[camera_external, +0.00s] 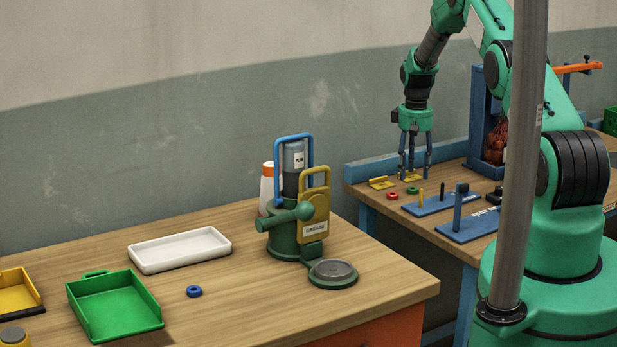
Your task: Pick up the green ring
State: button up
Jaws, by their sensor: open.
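The green ring (412,190) is small and lies flat on the blue-edged wooden bench (366,193) at the right. A red ring (392,196) lies just to its left. My gripper (414,174) points straight down with its slim fingers spread and nothing seen between them. In the picture its fingertips are just above and behind the green ring, in front of or over a yellow piece. I cannot tell their exact height above the bench.
A yellow bracket (381,183) lies left of the gripper. Blue plates with upright pegs (440,203) stand to the right. A blue frame (484,112) rises behind. The nearer table holds a white tray (180,250), a green tray (115,306), a blue ring (194,291) and a grease pump (290,229).

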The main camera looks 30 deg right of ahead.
aim_at(407, 190)
jog(key=shift+s+f, duration=0.1)
jog(key=shift+f, duration=2.2)
jog(key=shift+c, duration=0.3)
jog(key=c, duration=0.9)
